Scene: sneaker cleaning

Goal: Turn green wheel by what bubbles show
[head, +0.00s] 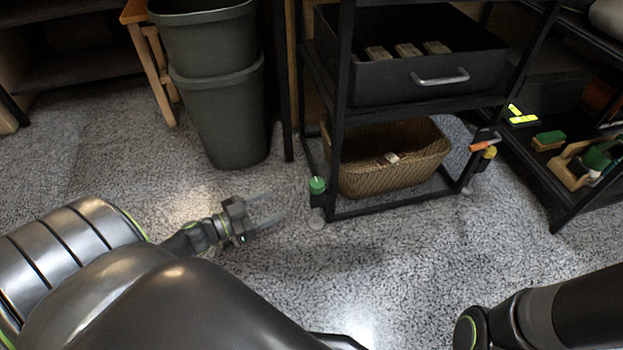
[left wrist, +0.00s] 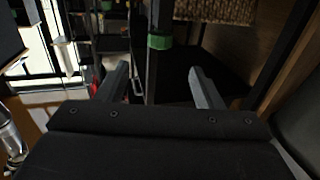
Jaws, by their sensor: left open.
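The green wheel (head: 317,185) sits on the front left leg of the black rack (head: 402,207), just above a round foot on the floor. It also shows in the left wrist view (left wrist: 160,41), beyond the fingers and between their lines. My left gripper (head: 279,207) is open and empty, low over the floor to the left of the green wheel and apart from it. Bright yellow-green pieces (head: 523,120), which look like bubble levels, lie on the right-hand shelf; their bubbles are too small to read. My right gripper is out of view.
The rack holds a black drawer (head: 440,78) and a wicker basket (head: 385,178). A yellow wheel (head: 489,153) and an orange piece (head: 483,145) are at its right leg. Grey bins (head: 222,120) stand left. The speckled floor in front is clear.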

